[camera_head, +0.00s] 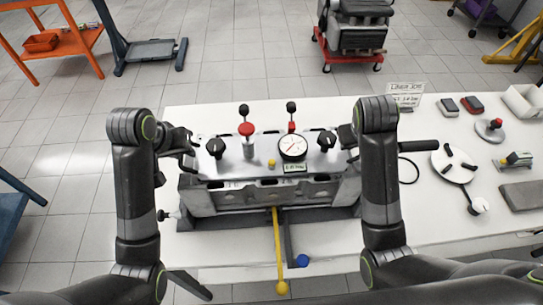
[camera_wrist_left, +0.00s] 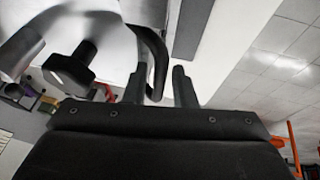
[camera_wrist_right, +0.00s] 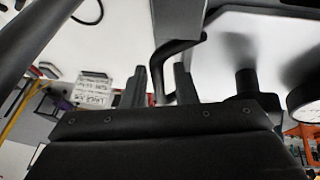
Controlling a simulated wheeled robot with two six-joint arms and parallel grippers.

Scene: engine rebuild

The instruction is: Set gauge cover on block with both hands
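The gauge cover (camera_head: 225,165) is a pale plate with a round gauge, red and black knobs and a dark handle at each end. It appears over the grey engine block (camera_head: 270,193); I cannot tell whether they touch. My left gripper (camera_wrist_left: 160,85) is open at the cover's left end, with the dark curved left handle (camera_wrist_left: 155,55) between its fingers. My right gripper (camera_wrist_right: 162,85) is open at the right end, with the right handle (camera_wrist_right: 164,62) between its fingers. In both wrist views a gap shows between handle and finger. The head view partly hides both fingertip pairs.
A yellow-handled bar (camera_head: 278,250) and a blue knob (camera_head: 302,261) lie in front of the block. On the right of the white table (camera_head: 425,215) are a sign (camera_head: 405,95), a round plate (camera_head: 455,165) and a grey pad (camera_head: 521,196).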

